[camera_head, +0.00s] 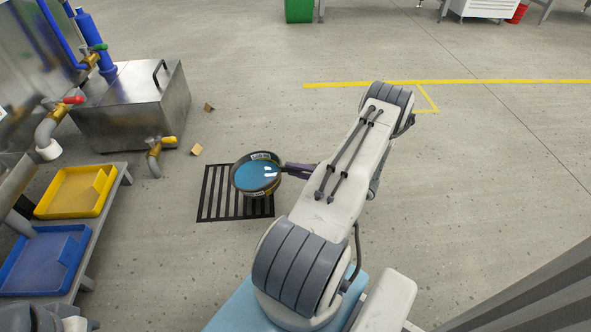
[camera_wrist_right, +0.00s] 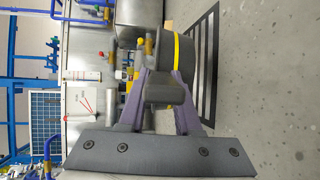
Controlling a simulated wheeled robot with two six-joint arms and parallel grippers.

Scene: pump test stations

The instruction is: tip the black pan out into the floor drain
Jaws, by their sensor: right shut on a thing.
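The black pan (camera_head: 243,187) holds blue liquid and is roughly level above the floor drain (camera_head: 208,205), a dark slatted grate. The pan hides the grate's upper right part. My right gripper (camera_head: 287,168) is shut on the pan's handle at the pan's right side. In the right wrist view the purple fingers (camera_wrist_right: 162,92) close on the handle, and the pan (camera_wrist_right: 203,50) shows its dark side with a yellow band. The drain (camera_wrist_right: 205,80) lies beyond it there. My left gripper is not in view.
A steel tank (camera_head: 130,110) with valves stands at the upper left; a yellow-handled tap (camera_head: 156,155) sits near the drain. Yellow (camera_head: 75,190) and blue (camera_head: 40,258) trays rest on a bench at left. Small brown blocks (camera_head: 197,150) lie on the floor. Floor at right is open.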

